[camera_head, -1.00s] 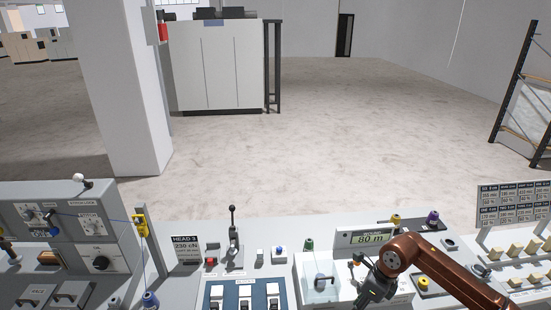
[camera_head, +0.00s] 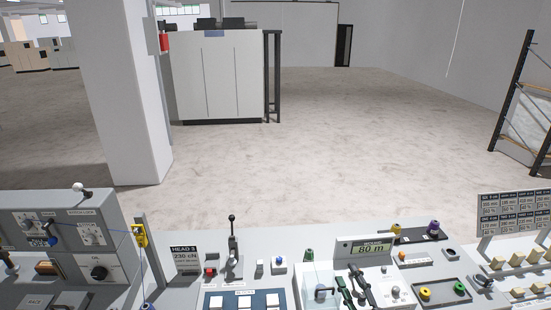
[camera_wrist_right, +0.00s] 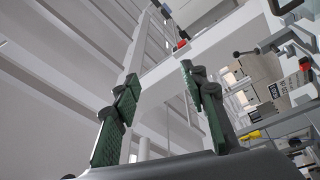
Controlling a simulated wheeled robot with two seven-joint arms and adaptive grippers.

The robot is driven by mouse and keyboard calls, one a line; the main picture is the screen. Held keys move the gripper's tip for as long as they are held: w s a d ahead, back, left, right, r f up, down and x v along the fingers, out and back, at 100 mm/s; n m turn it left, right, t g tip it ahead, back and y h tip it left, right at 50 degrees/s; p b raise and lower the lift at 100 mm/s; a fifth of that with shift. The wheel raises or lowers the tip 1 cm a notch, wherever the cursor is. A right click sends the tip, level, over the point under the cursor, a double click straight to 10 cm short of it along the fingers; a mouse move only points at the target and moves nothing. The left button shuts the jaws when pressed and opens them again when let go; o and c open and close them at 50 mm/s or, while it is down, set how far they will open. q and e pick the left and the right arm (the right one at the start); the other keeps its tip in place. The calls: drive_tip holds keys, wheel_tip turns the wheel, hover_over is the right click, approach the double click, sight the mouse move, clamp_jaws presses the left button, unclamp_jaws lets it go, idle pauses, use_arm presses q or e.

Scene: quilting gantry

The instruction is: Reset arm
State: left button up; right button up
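My right gripper (camera_head: 350,282) shows at the bottom of the head view, in front of the grey console. Its two dark fingers with green pads point up and stand apart. The right wrist view shows the same fingers (camera_wrist_right: 158,85) spread with nothing between them, against the ceiling and wall. The rest of my right arm is out of the head view. My left gripper is in neither current view.
The console (camera_head: 335,224) spans the bottom, with a black lever (camera_head: 232,240), an "80 m" display (camera_head: 366,249), a clear box (camera_head: 320,292) and coloured spools. A grey control box (camera_head: 60,235) stands left and a label board (camera_head: 512,212) right. The floor beyond is open.

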drive_tip(key=s+d+f+m+g+h, duration=0.3)
drive_tip(key=s+d+f+m+h, duration=0.15)
drive_tip(key=d+f, duration=0.4)
drive_tip(key=s+d+f+m+g+h, duration=0.35)
drive_tip(key=s+d+f+m, duration=0.2)
drive_tip(key=f, duration=0.55)
drive_tip(key=s+f+m+g+y, duration=0.1)
drive_tip(key=s+f+m+g, duration=0.2)
drive_tip(key=s+f+g, duration=0.55)
drive_tip(key=s+f+m+g, duration=0.1)
drive_tip(key=s+f+m, duration=0.35)
drive_tip(key=s, duration=0.95)
wheel_tip(320, 180, down, 34)
drive_tip(key=s+a+n+g+y+b, duration=0.1)
drive_tip(key=s+n, duration=0.1)
drive_tip(key=s, duration=0.1)
use_arm(q)
drive_tip(key=f, duration=0.1)
drive_tip(key=f+b, duration=0.1)
drive_tip(key=shift+s+f, duration=0.2)
drive_tip(key=shift+f, duration=0.1)
use_arm(e)
drive_tip(key=s+f+g, duration=0.1)
drive_tip(key=s+f, duration=1.6)
drive_tip(key=s, duration=0.1)
drive_tip(key=shift+s+a+f+n, duration=0.15)
drive_tip(key=shift+s+f+n, duration=0.1)
drive_tip(key=shift+n, duration=0.1)
